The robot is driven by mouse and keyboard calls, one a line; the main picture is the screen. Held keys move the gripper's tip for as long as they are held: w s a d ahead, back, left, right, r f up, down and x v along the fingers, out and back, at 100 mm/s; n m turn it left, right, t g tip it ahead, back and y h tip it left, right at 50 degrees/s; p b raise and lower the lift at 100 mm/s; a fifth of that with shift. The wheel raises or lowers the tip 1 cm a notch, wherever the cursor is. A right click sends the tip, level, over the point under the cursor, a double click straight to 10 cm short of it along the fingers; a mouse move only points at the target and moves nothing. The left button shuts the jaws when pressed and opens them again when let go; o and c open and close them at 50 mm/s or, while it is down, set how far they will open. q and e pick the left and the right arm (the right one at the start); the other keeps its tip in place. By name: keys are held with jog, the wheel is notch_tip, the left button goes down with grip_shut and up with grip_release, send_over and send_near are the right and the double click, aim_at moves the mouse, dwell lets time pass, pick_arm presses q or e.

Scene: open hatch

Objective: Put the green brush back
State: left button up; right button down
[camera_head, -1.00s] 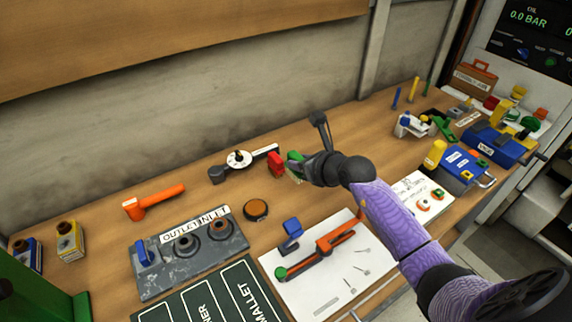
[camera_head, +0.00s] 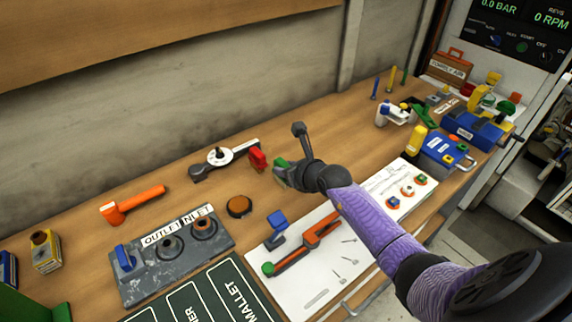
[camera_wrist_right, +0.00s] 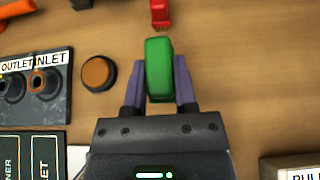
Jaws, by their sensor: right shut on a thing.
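My right gripper (camera_head: 281,172) is over the middle of the wooden bench, its arm coming in from the lower right. In the right wrist view, the purple fingers of the gripper (camera_wrist_right: 159,92) are shut on the green brush (camera_wrist_right: 159,68), which shows as a green block standing out past the fingertips. In the head view only a small green part of the brush (camera_head: 281,163) shows beside the gripper. I cannot tell whether the brush touches the bench. My left gripper is not in view.
An orange-brown round puck (camera_head: 239,206), a grey OUTLET/INLET block (camera_head: 170,268) and a white sheet with tools (camera_head: 325,265) lie nearer. Blue vises (camera_head: 470,132) stand right.

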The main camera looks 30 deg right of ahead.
jog(key=shift+f+b, duration=1.45)
jog(key=shift+f, duration=0.75)
jog(key=shift+f, duration=0.25)
jog(key=shift+c, duration=1.6)
grip_release()
jog(key=shift+r, duration=0.1)
jog(key=p+v, duration=0.4)
jog(key=v, duration=0.5)
jog(key=shift+s+r+p, duration=0.2)
jog(key=shift+s+p, duration=0.1)
jog(key=shift+s, duration=0.05)
jog(key=shift+s+f, duration=0.1)
